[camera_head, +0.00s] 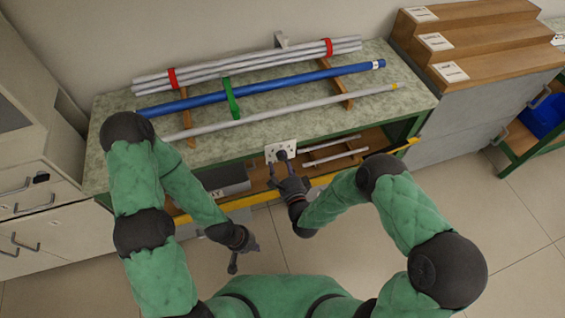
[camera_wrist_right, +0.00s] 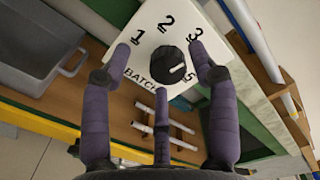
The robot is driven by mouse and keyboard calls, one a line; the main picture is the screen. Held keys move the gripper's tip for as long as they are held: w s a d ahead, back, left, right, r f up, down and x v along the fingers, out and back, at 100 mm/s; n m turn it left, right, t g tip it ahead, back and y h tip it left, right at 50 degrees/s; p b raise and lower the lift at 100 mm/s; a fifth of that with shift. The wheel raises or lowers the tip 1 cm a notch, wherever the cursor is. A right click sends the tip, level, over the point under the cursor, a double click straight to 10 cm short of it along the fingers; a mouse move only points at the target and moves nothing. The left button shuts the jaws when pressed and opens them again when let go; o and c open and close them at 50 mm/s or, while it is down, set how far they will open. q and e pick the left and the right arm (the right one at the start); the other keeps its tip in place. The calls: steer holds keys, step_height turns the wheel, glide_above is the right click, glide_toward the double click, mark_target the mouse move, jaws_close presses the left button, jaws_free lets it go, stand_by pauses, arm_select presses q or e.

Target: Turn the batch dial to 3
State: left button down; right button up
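The batch dial is a black round knob (camera_wrist_right: 173,62) on a white plate (camera_wrist_right: 150,45) marked 1, 2 and 3, with lettering below partly hidden. Its white mark points toward the right of the wrist picture, below the 3. In the head view the plate (camera_head: 271,152) sits at the bench's front edge. My right gripper (camera_wrist_right: 162,60) is open, its fingers spread in front of the plate with the knob between and beyond them; I cannot tell whether any finger touches it. It also shows in the head view (camera_head: 284,170). My left gripper (camera_head: 234,262) hangs low before the bench, apart from everything.
White, blue and grey rods (camera_head: 260,87) lie on wooden supports on the bench top (camera_head: 115,103). Thin white rods (camera_head: 335,155) and a grey bin (camera_head: 225,178) sit on the shelf below. A yellow bar (camera_head: 250,199) runs along the front. Wooden steps (camera_head: 480,45) stand right.

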steer(key=shift+w+d, duration=0.1)
steer(key=shift+d, duration=0.05)
steer(key=shift+s+d, duration=0.1)
steer(key=shift+s, duration=0.1)
steer(key=v, duration=1.1)
steer(key=shift+s, duration=0.35)
